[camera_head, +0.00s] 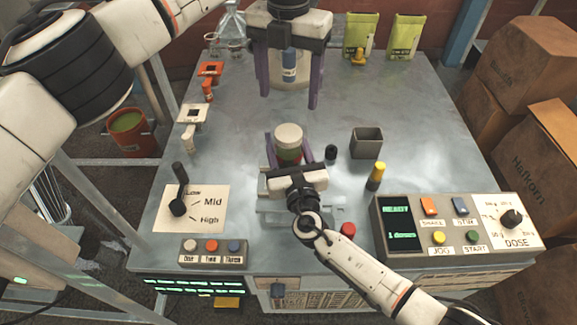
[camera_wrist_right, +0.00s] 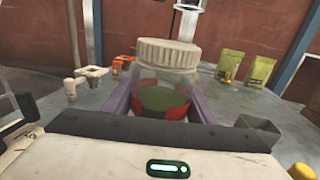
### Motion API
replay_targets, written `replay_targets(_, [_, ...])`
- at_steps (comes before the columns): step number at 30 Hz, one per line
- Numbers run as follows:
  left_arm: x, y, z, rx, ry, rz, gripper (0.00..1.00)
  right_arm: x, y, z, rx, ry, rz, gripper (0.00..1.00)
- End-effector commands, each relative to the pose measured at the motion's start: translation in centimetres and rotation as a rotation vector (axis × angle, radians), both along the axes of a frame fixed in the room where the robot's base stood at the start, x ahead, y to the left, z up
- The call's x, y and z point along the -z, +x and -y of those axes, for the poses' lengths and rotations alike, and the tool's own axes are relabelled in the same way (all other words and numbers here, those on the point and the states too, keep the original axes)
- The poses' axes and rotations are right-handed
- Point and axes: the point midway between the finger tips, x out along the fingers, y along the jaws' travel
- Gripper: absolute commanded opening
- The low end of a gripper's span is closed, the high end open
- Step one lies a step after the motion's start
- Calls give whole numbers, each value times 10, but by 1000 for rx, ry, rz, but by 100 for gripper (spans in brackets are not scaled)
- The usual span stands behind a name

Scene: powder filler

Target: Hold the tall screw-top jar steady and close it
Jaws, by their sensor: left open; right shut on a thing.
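The tall screw-top jar (camera_head: 288,154) stands upright near the middle of the metal table. Its body (camera_wrist_right: 160,98) has a red band and green contents. A cream ribbed lid (camera_head: 289,136) sits on top, also seen in the right wrist view (camera_wrist_right: 167,54); I cannot tell how tightly it is seated. My right gripper (camera_head: 288,149) is shut around the jar's body, one purple finger on each side, below the lid. My left gripper (camera_head: 289,102) is open and empty, fingers pointing down, farther back than the jar and apart from it.
A grey square bin (camera_head: 367,143), a small black knob-like piece (camera_head: 331,152) and a yellow-topped cylinder (camera_head: 376,176) stand right of the jar. A control box (camera_head: 456,226) is at front right, a lever plate (camera_head: 188,208) at front left. Green pouches (camera_head: 405,37) stand at the back.

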Motion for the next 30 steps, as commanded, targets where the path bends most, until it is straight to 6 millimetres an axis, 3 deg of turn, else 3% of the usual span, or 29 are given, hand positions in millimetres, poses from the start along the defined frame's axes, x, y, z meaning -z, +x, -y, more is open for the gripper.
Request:
replay_targets(6, [-20,0,1,1,0,0,68,1,0,0,0,0,-1,0])
replay_targets(15, [-22,0,0,1,-1,-1,68,1,0,0,0,0,-1,0])
replay_targets(16, [-22,0,0,1,-1,-1,68,1,0,0,0,0,-1,54])
replay_targets(19, [-22,0,1,1,-1,-1,68,1,0,0,0,0,-1,71])
replay_targets(30, [-23,0,0,1,0,-1,68,0,-2,0,-1,0,-1,73])
